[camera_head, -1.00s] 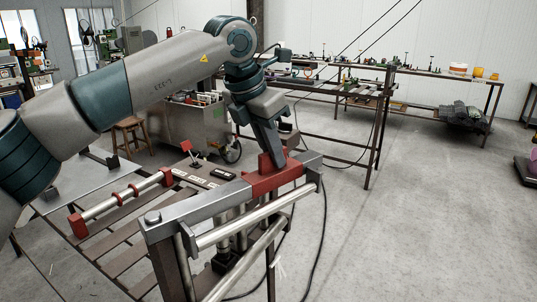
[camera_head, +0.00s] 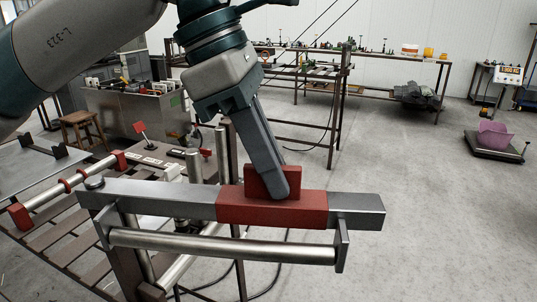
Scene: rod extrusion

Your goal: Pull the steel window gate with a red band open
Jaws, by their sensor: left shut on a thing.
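The steel window gate (camera_head: 160,197) is a grey bar with a bright steel rod (camera_head: 220,246) along its near side. It reaches across the lower middle of the head view, from a bolt at its left end to a free right end. A red band (camera_head: 300,209) wraps the bar, with an upright red tab (camera_head: 287,178) on top. My left gripper (camera_head: 277,188) comes down from above and is shut on the red tab. Its far finger is mostly hidden. My right gripper is not in view.
A slatted table (camera_head: 50,238) with a red-ended rod (camera_head: 85,178) lies at the left. A metal cart (camera_head: 125,115) and a stool (camera_head: 83,130) stand behind it. A workbench (camera_head: 395,58) lines the back. The floor at the right is clear up to a scale holding a purple basin (camera_head: 494,135).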

